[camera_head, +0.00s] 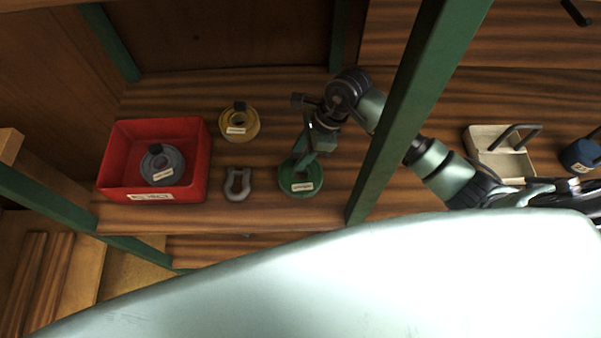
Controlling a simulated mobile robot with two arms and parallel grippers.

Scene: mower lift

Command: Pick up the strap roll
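Three strap-like rolls with labels show on the wooden shelf: a green roll (301,187), a yellow roll (240,129) and a grey roll (162,173). The grey one lies inside a red bin (127,151). The labels are too small to read. My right gripper (303,163) reaches in from the right and points down at the green roll, covering part of its far side. Whether its fingers touch or grip the roll cannot be told. My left gripper is not in view.
A grey shackle (237,184) lies between the red bin and the green roll. A green upright post (411,110) stands in front of my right arm. A cream box (500,152) and a dark blue item (580,156) are at the right.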

